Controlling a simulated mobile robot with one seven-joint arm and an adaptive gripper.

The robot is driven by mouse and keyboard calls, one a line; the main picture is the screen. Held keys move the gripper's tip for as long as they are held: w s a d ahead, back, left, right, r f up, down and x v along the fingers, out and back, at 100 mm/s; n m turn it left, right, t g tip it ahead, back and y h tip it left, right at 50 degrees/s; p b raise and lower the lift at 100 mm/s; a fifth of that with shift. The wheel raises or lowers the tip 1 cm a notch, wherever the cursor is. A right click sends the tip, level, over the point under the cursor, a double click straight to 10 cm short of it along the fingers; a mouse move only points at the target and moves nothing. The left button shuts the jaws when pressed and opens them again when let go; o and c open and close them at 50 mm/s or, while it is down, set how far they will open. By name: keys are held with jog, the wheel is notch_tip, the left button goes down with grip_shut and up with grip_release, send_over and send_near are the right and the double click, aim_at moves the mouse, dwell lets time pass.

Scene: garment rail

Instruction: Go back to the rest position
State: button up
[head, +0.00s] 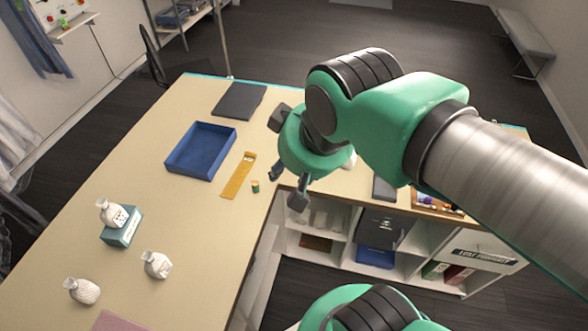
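My gripper (288,187) hangs above the inner corner of the L-shaped table (180,235). Its two dark fingertips are apart, with nothing visible between them. The green and silver arm reaches in from the right and hides part of the table behind it. No particular object belongs to this task.
A blue tray (200,151), dark flat case (239,101), yellow ruler-like strip (238,176) and small green-yellow cylinder (255,187) lie left of the gripper. Several white bottles (157,264) stand front left, one on a teal box (121,228). Shelves (333,240) sit below the right wing.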

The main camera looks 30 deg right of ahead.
jog(key=shift+s+d+f, duration=0.1)
jog(key=shift+s+f, duration=0.05)
jog(key=shift+s, duration=0.25)
notch_tip(320, 180, down, 17)
jog(key=b, duration=1.7)
jog(key=shift+f, duration=0.2)
